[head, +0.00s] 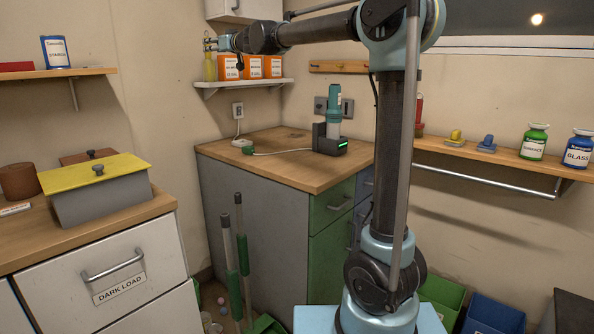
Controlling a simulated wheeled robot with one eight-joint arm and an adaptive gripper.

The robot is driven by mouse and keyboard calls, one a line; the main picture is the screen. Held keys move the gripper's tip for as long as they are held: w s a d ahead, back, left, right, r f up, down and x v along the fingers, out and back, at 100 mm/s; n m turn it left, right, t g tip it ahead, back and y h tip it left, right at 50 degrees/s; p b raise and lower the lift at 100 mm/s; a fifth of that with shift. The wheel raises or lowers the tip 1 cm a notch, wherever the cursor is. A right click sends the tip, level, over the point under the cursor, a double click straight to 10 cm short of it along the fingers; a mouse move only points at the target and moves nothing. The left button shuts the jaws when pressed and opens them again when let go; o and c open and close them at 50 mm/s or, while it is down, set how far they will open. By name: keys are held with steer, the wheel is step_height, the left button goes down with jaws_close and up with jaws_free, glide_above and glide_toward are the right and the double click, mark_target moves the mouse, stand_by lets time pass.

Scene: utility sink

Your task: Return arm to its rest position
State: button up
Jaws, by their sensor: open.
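My arm reaches up and to the left across the head view, with its forearm roughly level. My gripper (211,44) is at the far left end of the arm, high up by the small wall shelf (242,83). It is small in the picture and its jaws are open. A yellow-green bottle (210,68) shows just below the gripper at the shelf's left end. I cannot tell whether the fingers touch it. Orange boxes (252,67) stand on the shelf to the right, partly behind the wrist.
A teal device in a dark dock (331,145) stands on the corner counter (290,172). A yellow-lidded grey box (98,190) sits on the left counter. The right shelf (500,152) holds a green jar (533,142) and a blue jar (579,148). Green-gripped poles (228,250) stand below.

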steer(key=w+d+f+m+t+h, duration=0.1)
steer(key=d+f+m+t+h, duration=0.2)
steer(key=d, duration=0.8)
steer(key=w+d+f+m+t+h, duration=0.15)
steer(key=d+h, duration=0.25)
steer(key=d, duration=0.7)
steer(key=s+d+f+m+g+h, duration=0.1)
steer(key=s+d+f+m+h, duration=0.1)
steer(key=s+d+f+h, duration=0.45)
steer(key=s+d+f+m+g+h, duration=0.1)
steer(key=s+d+f+m+g, duration=0.15)
steer(key=d+f, duration=0.75)
steer(key=s+d+f+m+g+h, duration=0.2)
steer(key=s+d+f+g, duration=0.3)
steer(key=s+d+f, duration=1)
steer(key=s+a+f+n+g+y, duration=0.1)
steer(key=s+f+g, duration=0.2)
steer(key=s+f, duration=0.6)
steer(key=s+a+f+g+y, duration=0.2)
steer(key=s+f, duration=0.8)
steer(key=s, duration=0.5)
steer(key=shift+s+f+n+g, duration=0.25)
steer(key=shift+s+n+g, duration=0.15)
steer(key=shift+g, duration=0.2)
steer(key=shift+w, duration=0.1)
